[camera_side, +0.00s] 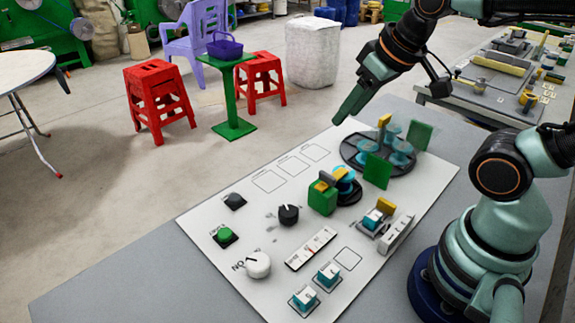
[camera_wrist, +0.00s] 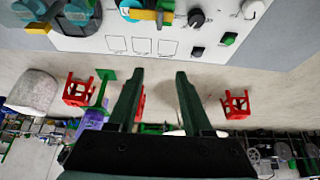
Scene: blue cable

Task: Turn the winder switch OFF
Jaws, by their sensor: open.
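The white control panel (camera_side: 215,213) lies on the grey table with several controls. Two teal-and-white rocker switches (camera_side: 328,273) (camera_side: 304,297) sit near its front edge, and a teal switch with a yellow part (camera_side: 373,219) is farther right. A black knob (camera_side: 288,214) and a white knob (camera_side: 258,264) are on the left half. The labels are too small to tell which is the winder switch. My gripper (camera_side: 345,110) is above and beyond the panel's far edge, apart from everything. In the wrist view my gripper (camera_wrist: 158,75) is open and empty, with the panel at the top.
A green button (camera_side: 225,236) and a dark button (camera_side: 235,200) are at the panel's left. A green block (camera_side: 322,198) and a dark round base with teal spools (camera_side: 401,149) and upright green plates stand on the panel. Red stools (camera_side: 158,100) stand on the floor beyond.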

